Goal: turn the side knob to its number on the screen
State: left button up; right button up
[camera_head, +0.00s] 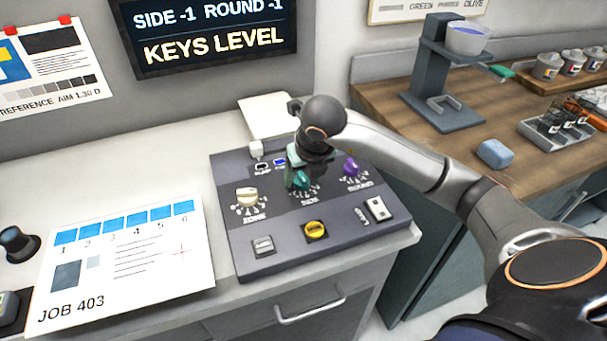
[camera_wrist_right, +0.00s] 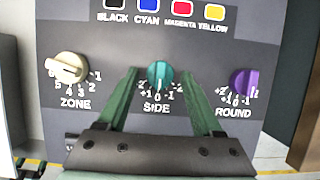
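The teal side knob (camera_head: 302,182) sits in the middle of the dark sloped console (camera_head: 235,180). In the right wrist view the side knob (camera_wrist_right: 160,76) has its pale mark pointing down, near the 0 of its scale. My right gripper (camera_head: 296,172) is at the knob; in its wrist view the gripper (camera_wrist_right: 160,84) has its two green fingers apart, one on each side of the knob, with gaps visible. The screen (camera_head: 212,32) reads SIDE -1, ROUND -1, KEYS LEVEL. My left gripper is not in view.
A cream zone knob (camera_wrist_right: 68,67) is left of the side knob and a purple round knob (camera_wrist_right: 245,83) is right of it. A yellow button (camera_head: 316,230) and switches are lower on the console. A job sheet (camera_head: 125,260) lies left.

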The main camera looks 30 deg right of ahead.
grip_shut()
dwell(0.3)
jog(key=shift+d+n+b, duration=0.1)
jog(key=shift+n+b, duration=0.4)
jog(key=shift+b, duration=0.15)
jog(key=shift+d+f+n+y+b, duration=0.1)
jog(key=shift+n+y+b, duration=0.5)
jog(key=shift+n+b, duration=0.35)
jog(key=shift+n+y+b, duration=0.4)
jog(key=shift+n+b, duration=0.1)
jog(key=shift+n, duration=0.95)
